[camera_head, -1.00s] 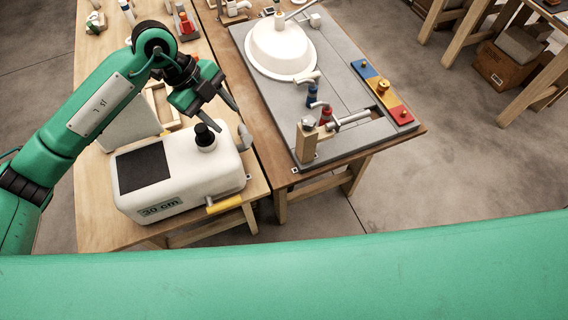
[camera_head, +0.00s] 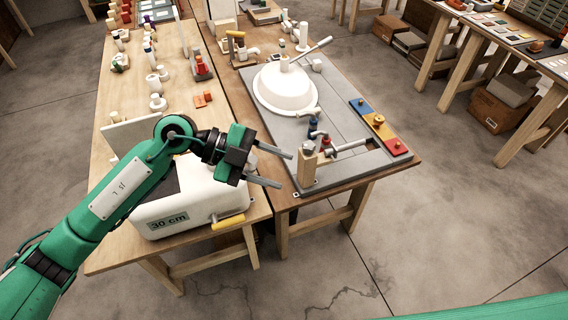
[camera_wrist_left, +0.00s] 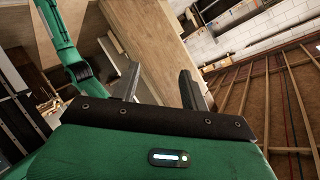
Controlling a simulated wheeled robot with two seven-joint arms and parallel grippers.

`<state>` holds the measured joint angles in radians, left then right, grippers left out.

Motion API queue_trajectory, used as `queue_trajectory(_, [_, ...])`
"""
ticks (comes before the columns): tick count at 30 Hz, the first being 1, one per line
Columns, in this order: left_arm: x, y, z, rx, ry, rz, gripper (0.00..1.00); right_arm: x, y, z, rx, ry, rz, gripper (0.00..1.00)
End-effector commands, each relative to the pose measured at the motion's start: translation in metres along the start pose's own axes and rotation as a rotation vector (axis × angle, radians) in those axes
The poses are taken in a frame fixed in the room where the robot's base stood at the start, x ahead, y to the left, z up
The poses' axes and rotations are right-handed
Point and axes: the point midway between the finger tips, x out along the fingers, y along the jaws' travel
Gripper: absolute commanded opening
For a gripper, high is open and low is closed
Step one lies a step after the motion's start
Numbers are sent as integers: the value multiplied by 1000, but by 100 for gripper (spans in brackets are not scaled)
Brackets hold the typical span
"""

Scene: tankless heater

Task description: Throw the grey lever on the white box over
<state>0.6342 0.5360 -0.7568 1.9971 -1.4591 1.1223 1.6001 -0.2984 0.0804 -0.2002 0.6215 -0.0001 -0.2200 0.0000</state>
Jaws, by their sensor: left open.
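The white box (camera_head: 205,197), labelled "30 cm", sits at the near right end of the left wooden table in the head view. My left gripper (camera_head: 286,172) is above the box's right end. Its fingers are spread, point right and hold nothing. The grey lever at the box's right end is hidden behind the gripper and cannot be made out now. The black knob on the box's top is hidden too. In the left wrist view, the open left gripper (camera_wrist_left: 159,78) has no lever between its fingers. My right gripper is not in view.
A yellow handle (camera_head: 228,222) sticks out low at the box's front right. Right of the gripper, a grey board (camera_head: 345,170) carries a white basin (camera_head: 287,92), a wooden block (camera_head: 306,167) and pipe fittings. Several small parts stand farther back on the left table.

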Motion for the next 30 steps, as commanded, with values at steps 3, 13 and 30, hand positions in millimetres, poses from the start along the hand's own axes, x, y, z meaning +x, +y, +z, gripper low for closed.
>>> queue_trajectory(3, [5,-10,-16,16,76,-108,45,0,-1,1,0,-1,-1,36])
queue_trajectory(13, [3,-28,-36,32,167,-284,45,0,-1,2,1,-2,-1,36])
queue_trajectory(30, [-2,-20,-18,198,112,-236,0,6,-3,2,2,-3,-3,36])
